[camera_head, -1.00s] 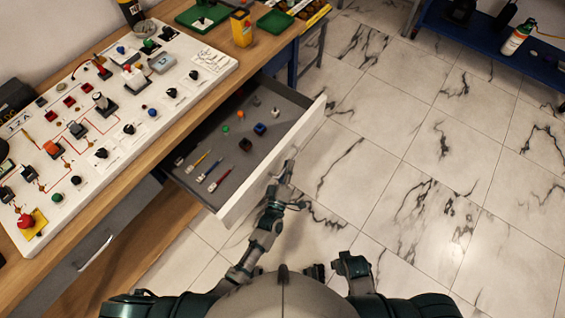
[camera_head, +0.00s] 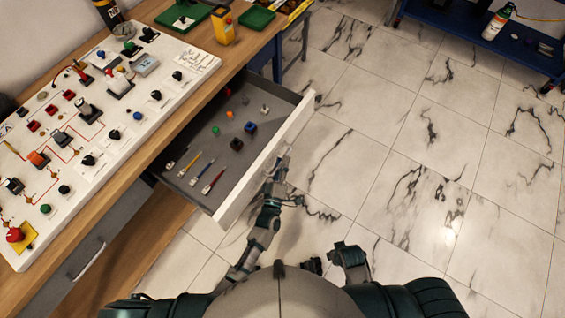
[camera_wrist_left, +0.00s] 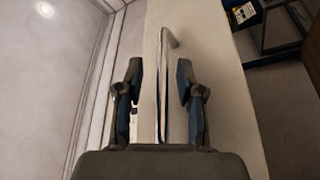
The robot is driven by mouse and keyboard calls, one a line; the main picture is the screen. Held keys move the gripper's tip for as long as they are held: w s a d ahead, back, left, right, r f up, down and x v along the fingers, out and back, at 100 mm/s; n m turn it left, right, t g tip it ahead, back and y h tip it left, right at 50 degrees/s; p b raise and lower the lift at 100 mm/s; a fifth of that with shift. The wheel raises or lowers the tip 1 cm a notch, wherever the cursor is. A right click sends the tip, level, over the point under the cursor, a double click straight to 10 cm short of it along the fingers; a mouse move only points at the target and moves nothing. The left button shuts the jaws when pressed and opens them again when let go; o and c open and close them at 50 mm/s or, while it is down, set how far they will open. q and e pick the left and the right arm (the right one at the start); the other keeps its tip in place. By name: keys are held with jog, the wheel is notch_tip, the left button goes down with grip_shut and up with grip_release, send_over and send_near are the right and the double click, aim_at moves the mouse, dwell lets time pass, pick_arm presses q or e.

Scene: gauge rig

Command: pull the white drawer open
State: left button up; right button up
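The white drawer (camera_head: 291,129) stands pulled out from under the bench, its interior in view. In the left wrist view its front (camera_wrist_left: 215,75) is a pale panel with a silver bar handle (camera_wrist_left: 163,85). My left gripper (camera_head: 282,168) is at the outer side of the drawer front. In the left wrist view, the left gripper's two fingers (camera_wrist_left: 159,90) stand apart, one on each side of the handle, with narrow gaps visible. The head view hides the handle. My right gripper (camera_head: 350,258) is low in the head view, away from the drawer; its fingers are unclear.
Small coloured parts and several thin tools (camera_head: 208,180) lie in the drawer. A white panel (camera_head: 100,150) with knobs and switches lies on the wooden bench (camera_head: 150,165). A closed grey drawer (camera_head: 75,265) is at lower left. The tiled floor (camera_head: 400,200) to the right is clear.

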pick_arm(q)
jog(key=v, duration=1.1)
jog(key=shift+s+f, duration=0.15)
jog(key=shift+s, duration=0.25)
pick_arm(e)
jog(key=shift+s+a, duration=0.1)
jog(key=shift+a, duration=0.05)
pick_arm(q)
jog(key=shift+a, duration=0.1)
pick_arm(e)
jog(key=shift+f, duration=0.1)
